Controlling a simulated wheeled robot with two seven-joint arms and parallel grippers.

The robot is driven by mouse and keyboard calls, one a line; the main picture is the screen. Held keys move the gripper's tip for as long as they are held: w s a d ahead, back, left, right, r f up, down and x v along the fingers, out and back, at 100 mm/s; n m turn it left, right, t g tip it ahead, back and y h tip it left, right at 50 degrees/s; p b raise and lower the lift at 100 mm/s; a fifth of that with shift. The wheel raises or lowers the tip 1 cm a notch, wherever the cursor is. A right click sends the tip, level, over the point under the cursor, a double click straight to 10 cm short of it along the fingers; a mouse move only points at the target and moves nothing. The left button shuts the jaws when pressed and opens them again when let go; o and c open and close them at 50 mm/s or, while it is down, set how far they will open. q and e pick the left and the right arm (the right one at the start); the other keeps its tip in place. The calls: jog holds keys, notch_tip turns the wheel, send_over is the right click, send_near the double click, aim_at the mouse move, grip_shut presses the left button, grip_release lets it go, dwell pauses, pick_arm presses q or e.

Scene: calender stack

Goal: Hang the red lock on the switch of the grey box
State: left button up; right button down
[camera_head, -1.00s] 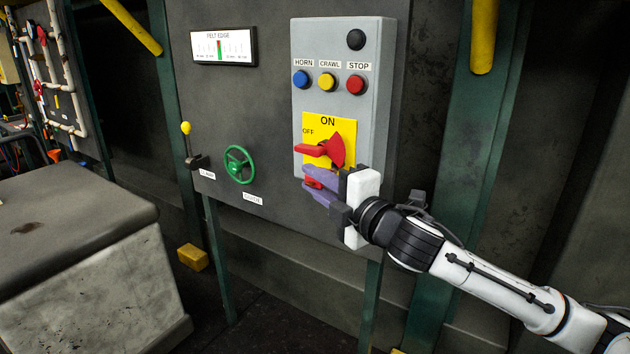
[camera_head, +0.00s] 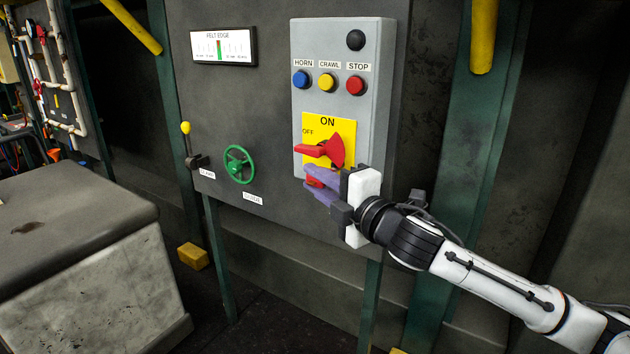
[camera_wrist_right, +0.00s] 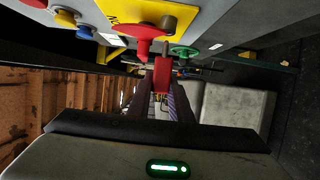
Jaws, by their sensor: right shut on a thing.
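The grey box (camera_head: 377,122) is on the dark panel, with a yellow plate and a red rotary switch (camera_head: 333,150) whose handle points left toward OFF. My right gripper (camera_head: 320,183) is just below the switch, its purple fingers shut on the red lock (camera_head: 313,182). Most of the lock is hidden by the fingers in the head view. In the right wrist view the lock (camera_wrist_right: 162,74) sits between the fingertips, with its shackle toward the red switch (camera_wrist_right: 146,35). Whether the shackle touches the switch I cannot tell. My left gripper is not in view.
Blue, yellow and red buttons (camera_head: 328,83) and a black knob (camera_head: 356,39) are above the switch. A green handwheel (camera_head: 238,164) and a yellow-knobbed lever (camera_head: 187,142) are to the left. A concrete block (camera_head: 90,250) stands at lower left.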

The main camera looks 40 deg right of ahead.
jog(key=shift+w+d, duration=0.2)
jog(key=shift+d, duration=0.3)
jog(key=shift+w+d, duration=0.2)
jog(key=shift+d, duration=0.25)
jog(key=shift+d+r, duration=0.15)
jog(key=shift+d, duration=0.05)
jog(key=shift+a+p, duration=0.1)
jog(key=shift+p, duration=0.45)
dwell(0.5)
jog(key=shift+d+r, duration=0.1)
jog(key=shift+d, duration=0.15)
dwell(0.6)
jog(key=shift+a+p, duration=0.1)
jog(key=shift+p, duration=0.2)
jog(key=shift+f+p, duration=0.2)
jog(key=shift+p, duration=0.1)
dwell(0.8)
dwell(0.7)
